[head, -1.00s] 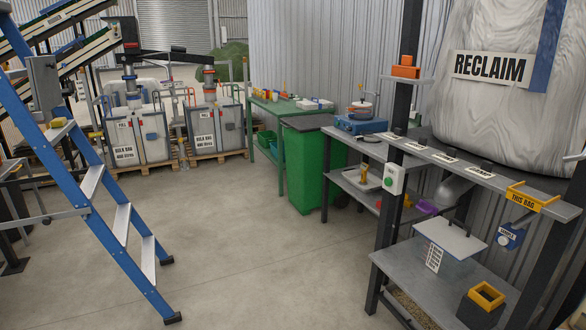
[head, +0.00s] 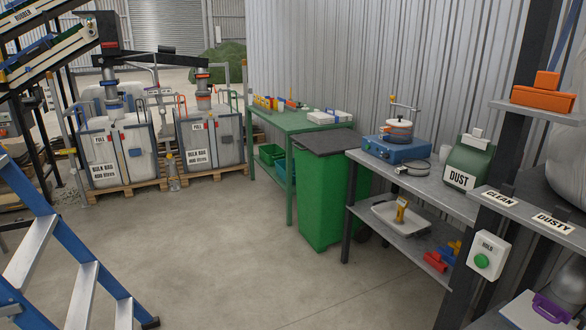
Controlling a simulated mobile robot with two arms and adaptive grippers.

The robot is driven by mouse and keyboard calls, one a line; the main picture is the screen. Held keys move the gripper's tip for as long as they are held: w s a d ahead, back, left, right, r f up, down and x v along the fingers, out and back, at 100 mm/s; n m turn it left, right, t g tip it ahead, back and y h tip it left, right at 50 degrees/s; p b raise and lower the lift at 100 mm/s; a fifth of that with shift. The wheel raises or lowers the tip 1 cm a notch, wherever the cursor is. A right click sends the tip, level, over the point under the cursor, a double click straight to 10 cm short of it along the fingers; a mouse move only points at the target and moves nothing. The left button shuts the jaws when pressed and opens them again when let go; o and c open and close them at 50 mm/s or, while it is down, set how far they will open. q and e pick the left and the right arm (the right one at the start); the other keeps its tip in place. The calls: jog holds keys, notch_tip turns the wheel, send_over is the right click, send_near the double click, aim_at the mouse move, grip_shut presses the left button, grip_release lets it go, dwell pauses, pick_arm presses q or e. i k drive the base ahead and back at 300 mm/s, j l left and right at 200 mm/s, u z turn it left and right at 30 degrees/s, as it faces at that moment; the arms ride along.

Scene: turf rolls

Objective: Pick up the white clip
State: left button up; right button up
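A small white piece that looks like the white clip (head: 477,133) sits at the top of a dark green bag (head: 470,160) labelled DUST. The bag stands upright on the grey bench (head: 428,182) at the right of the head view. The piece is too small to make out its shape well. Neither of my grippers is in view.
A dark post (head: 500,130) with an orange block stands at right. A green bin (head: 325,195) and blue ladder (head: 80,270) flank open floor.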

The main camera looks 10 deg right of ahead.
aim_at(475, 140)
jog(key=i+z, duration=0.3)
jog(key=i, duration=0.25)
jog(key=i+z, duration=0.3)
jog(key=i, duration=0.25)
jog(key=i+j+z, duration=0.25)
jog(key=i, duration=0.3)
jog(key=i+j+z, duration=0.3)
jog(key=i, duration=0.25)
